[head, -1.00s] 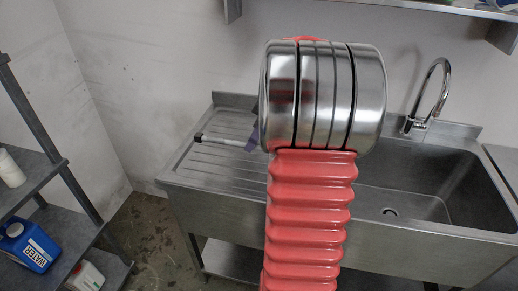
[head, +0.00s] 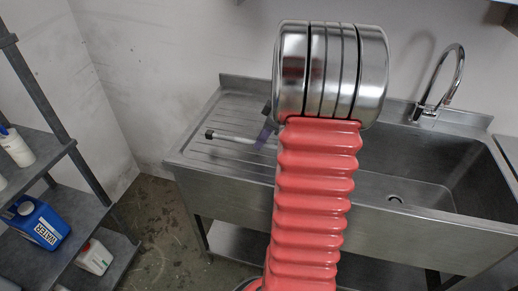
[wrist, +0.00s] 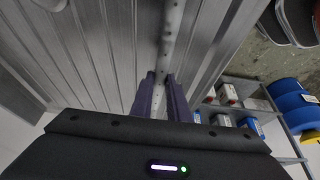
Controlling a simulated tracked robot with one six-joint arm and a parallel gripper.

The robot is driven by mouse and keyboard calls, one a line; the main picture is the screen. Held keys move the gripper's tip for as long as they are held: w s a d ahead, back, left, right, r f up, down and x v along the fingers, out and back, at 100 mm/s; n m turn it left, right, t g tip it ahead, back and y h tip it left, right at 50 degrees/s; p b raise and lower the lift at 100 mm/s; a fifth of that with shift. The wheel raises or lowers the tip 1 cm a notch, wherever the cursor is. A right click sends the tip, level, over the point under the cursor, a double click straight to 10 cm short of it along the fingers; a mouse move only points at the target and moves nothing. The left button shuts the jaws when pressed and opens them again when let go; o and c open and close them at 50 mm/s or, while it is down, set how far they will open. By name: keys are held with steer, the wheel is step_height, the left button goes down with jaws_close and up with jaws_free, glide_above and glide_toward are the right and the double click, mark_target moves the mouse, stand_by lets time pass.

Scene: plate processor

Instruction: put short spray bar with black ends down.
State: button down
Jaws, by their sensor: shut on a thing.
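The short spray bar (head: 234,138) is a thin pale rod with a black end showing at its left. It lies roughly level across the ribbed drainboard in the head view; I cannot tell whether it touches the surface. In the wrist view the spray bar (wrist: 171,35) shows small holes along its length and runs up out of the picture. My gripper (wrist: 160,97) has purple fingers shut on the bar. In the head view my gripper (head: 266,132) is mostly hidden behind my arm, along with the bar's other end.
The ribbed drainboard (head: 205,115) joins a steel sink basin (head: 440,165) at right, with a tall faucet (head: 455,75) behind. A grey shelf rack (head: 95,235) at left holds a blue water jug (head: 38,225) and white bottles. The drainboard around the bar is clear.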

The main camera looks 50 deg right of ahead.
steer(key=shift+f, duration=1.85)
steer(key=c, duration=1.7)
jaws_free()
steer(key=v, duration=1.2)
